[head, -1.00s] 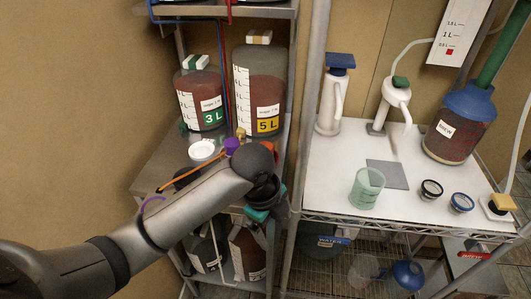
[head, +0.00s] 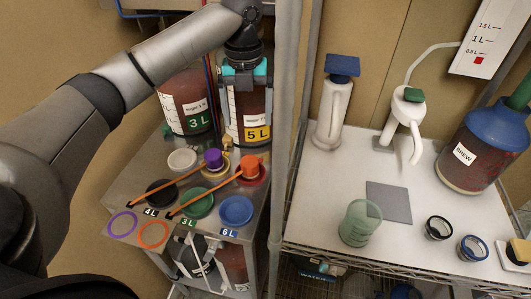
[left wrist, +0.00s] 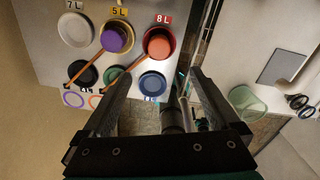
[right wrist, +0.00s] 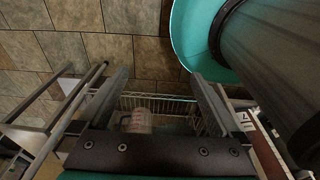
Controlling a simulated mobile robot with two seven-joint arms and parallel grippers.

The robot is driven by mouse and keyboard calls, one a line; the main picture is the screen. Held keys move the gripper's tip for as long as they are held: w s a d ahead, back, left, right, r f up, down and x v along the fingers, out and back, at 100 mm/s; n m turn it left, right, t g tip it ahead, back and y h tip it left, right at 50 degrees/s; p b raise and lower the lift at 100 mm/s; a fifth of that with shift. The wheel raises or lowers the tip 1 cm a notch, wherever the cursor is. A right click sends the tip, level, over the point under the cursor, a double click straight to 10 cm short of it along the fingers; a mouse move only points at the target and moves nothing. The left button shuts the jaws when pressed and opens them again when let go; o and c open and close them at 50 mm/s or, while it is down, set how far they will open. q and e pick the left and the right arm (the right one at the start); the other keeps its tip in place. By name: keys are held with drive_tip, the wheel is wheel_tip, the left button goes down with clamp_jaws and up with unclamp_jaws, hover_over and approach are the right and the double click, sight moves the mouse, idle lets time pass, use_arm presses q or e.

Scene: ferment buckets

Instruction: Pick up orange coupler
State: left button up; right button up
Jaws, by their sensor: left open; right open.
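The orange coupler (head: 249,167) stands on a red disc at the back right of the small shelf top. A thin orange-brown rod slants from it towards the front left. In the left wrist view the orange coupler (left wrist: 159,46) sits by the 8 L label, just beyond the open fingers. My left gripper (head: 246,112) is open and empty, pointing down above the shelf in front of the 5 L jug. It also shows in the left wrist view (left wrist: 158,76). My right gripper (right wrist: 160,74) is open and empty, low over the floor, away from the coupler.
A purple coupler (head: 213,158) with a similar rod stands just left. Black, green and blue discs lie in front; purple and orange rings lie at the front edge. The 3 L jug (head: 183,100) stands behind. A metal post (head: 281,150) rises close on the right.

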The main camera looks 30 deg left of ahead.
use_arm(q)
hover_over(249, 161)
wheel_tip(249, 161, down, 5)
drive_tip(key=shift+f+b, duration=0.1)
drive_tip(key=shift+b, duration=0.25)
wheel_tip(249, 161, down, 4)
drive_tip(key=shift+d+f, duration=0.1)
drive_tip(key=shift+f, duration=0.4)
wheel_tip(249, 161, down, 5)
drive_tip(key=shift+r+b, duration=0.1)
drive_tip(key=shift+b, duration=0.35)
use_arm(e)
drive_tip(key=s+f, duration=0.1)
drive_tip(key=s, duration=0.2)
drive_tip(key=shift+a+f, duration=0.1)
drive_tip(key=shift+f, duration=0.3)
use_arm(q)
drive_tip(key=shift+c, duration=0.2)
use_arm(e)
drive_tip(key=shift+g, duration=0.3)
use_arm(q)
drive_tip(key=c, duration=0.3)
clamp_jaws()
use_arm(e)
drive_tip(key=shift+s, duration=0.2)
